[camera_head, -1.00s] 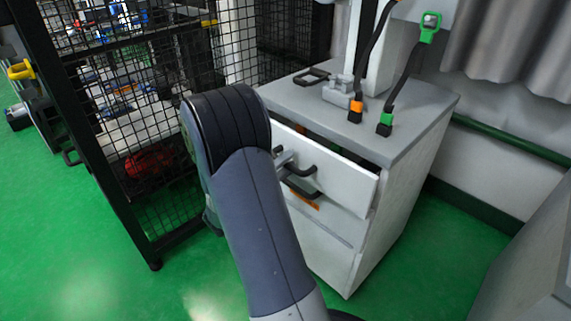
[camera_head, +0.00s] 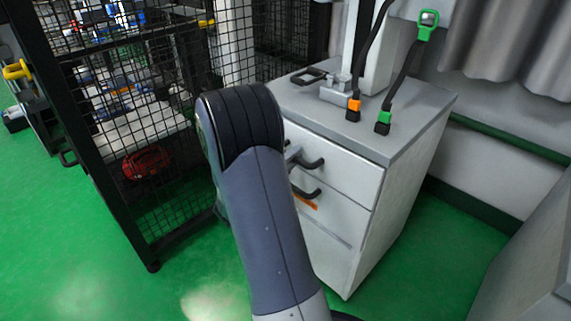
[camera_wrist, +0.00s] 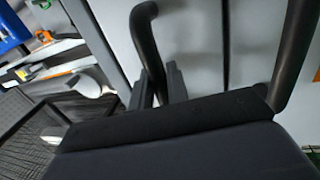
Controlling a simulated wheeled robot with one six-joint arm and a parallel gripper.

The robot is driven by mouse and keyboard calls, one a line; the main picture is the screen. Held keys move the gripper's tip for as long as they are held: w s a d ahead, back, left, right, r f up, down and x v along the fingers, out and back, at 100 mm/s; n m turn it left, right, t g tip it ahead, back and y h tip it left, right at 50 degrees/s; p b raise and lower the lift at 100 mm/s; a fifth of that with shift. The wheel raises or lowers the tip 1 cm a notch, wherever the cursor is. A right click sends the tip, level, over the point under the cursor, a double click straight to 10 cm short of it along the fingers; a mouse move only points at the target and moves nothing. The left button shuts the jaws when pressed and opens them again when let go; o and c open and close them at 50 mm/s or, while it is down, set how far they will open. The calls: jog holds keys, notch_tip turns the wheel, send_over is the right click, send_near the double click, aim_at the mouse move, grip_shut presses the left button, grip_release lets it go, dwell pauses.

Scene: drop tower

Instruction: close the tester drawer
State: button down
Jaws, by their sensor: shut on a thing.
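The tester drawer (camera_head: 348,172) is the top white drawer of a grey-topped cabinet (camera_head: 415,108). Its front looks flush, or nearly flush, with the cabinet, and no opening shows above it. It has a black bar handle (camera_head: 312,163). My gripper (camera_head: 291,155) is at the left part of this handle, mostly hidden behind my arm in the head view. In the wrist view my gripper (camera_wrist: 159,86) has its two fingers on either side of a black handle bar (camera_wrist: 146,38), shut on it.
A second handle (camera_head: 308,194) with an orange label sits just below; another black bar (camera_wrist: 296,50) shows at right in the wrist view. A black mesh cage (camera_head: 150,140) stands close left. The cabinet top holds a stand with orange and green clips. Green floor lies free at front left.

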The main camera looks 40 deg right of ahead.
jog(key=shift+d, duration=0.25)
jog(key=c, duration=1.4)
grip_release()
jog(key=shift+d, duration=0.15)
jog(key=shift+c, duration=0.2)
jog(key=p+v, duration=0.2)
jog(key=v, duration=0.8)
jog(key=shift+a, duration=0.4)
jog(key=shift+f, duration=0.1)
